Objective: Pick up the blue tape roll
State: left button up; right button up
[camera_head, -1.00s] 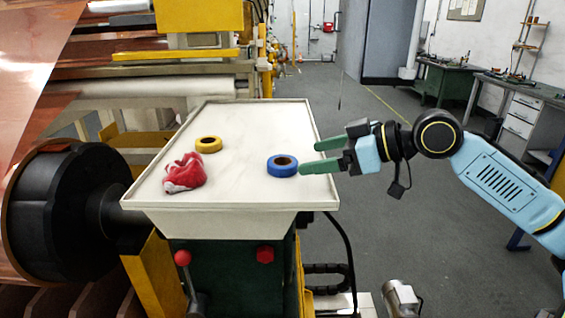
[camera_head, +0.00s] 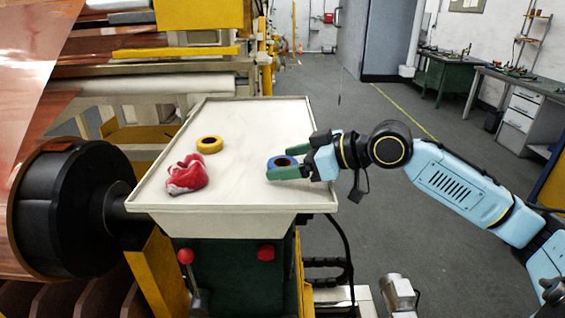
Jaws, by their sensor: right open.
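The blue tape roll (camera_head: 273,161) lies flat on the right part of the cream tray table (camera_head: 235,118). My right gripper (camera_head: 277,163) reaches in from the right, with its green fingers open. One finger passes in front of the roll and hides its near side; the other is behind it at the far right. The roll appears to be between the fingers, but I cannot tell if they touch it. My left gripper is not in view.
A yellow tape roll (camera_head: 209,145) and a crumpled red and white cloth (camera_head: 186,175) lie on the left of the tray. The tray has a raised rim. A large black roller (camera_head: 65,215) stands at the left. The tray's middle is clear.

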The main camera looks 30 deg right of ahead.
jog(key=c, duration=1.1)
jog(key=shift+o, duration=0.2)
